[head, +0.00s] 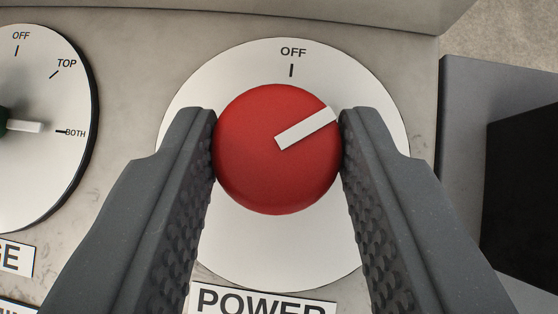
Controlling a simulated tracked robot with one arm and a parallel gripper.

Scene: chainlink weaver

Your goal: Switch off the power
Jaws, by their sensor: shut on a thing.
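A round red power knob (258,175) sits in the middle of a white dial plate (290,262). Its white pointer bar (306,128) points up and to the right, clockwise of the OFF mark (292,70) at the top of the plate. My gripper (278,135) is shut on the knob, with one dark ridged finger against its left side and one against its right side. The right finger covers the right part of the plate, so any marks there are hidden. A label reading POWER (262,300) is partly cut off below the plate.
At the left is another dial (40,80) marked OFF, TOP and BOTH, with its white pointer at BOTH. Partly visible labels lie below it. A dark grey box-like part (465,120) stands at the right, beyond the panel's edge. The panel (130,50) is worn grey metal.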

